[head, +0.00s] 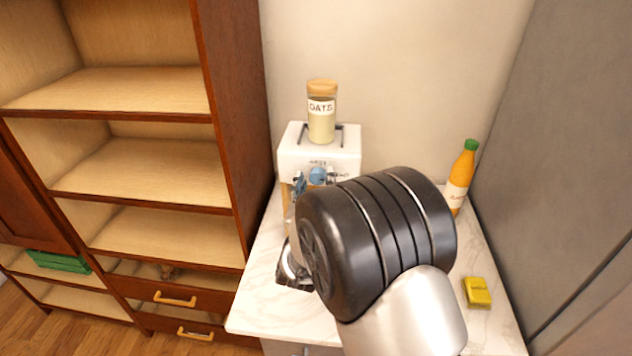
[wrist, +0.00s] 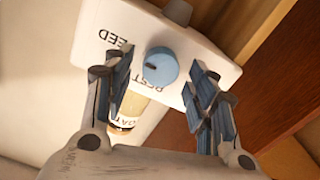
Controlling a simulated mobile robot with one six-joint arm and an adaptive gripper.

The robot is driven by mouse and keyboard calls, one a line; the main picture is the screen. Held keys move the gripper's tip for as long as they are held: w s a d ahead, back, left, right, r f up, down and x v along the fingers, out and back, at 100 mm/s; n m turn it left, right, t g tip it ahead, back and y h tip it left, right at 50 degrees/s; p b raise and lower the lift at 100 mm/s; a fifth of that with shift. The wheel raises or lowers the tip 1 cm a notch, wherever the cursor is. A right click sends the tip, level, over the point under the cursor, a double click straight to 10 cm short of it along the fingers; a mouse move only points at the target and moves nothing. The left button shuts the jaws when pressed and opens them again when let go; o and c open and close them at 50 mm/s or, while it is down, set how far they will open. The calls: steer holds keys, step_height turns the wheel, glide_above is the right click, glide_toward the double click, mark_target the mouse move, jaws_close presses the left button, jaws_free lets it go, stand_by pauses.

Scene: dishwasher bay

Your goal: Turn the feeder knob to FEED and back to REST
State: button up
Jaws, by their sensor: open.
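The feeder is a white box (head: 291,158) on the counter, with an oats jar (head: 321,118) on top. Its round blue knob (head: 317,175) is on the front face, partly hidden by my arm. In the wrist view the knob (wrist: 161,68) sits between upside-down FEED and REST lettering. A small dark mark shows on the knob's left side; I cannot tell exactly which label it points to. My gripper (wrist: 156,82) is open, with one blue-padded finger on either side of the knob and visible gaps between. In the head view its fingers show left of the knob.
An orange bottle (head: 461,178) with a green cap stands at the counter's right, and a yellow sponge-like block (head: 478,291) lies nearer. A wooden shelf unit (head: 232,120) rises close on the left. The marble counter (head: 262,295) is bare at front left.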

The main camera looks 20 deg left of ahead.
steer(key=shift+w+a, duration=0.1)
steer(key=shift+w, duration=0.2)
steer(key=shift+c, duration=0.3)
steer(key=c, duration=1)
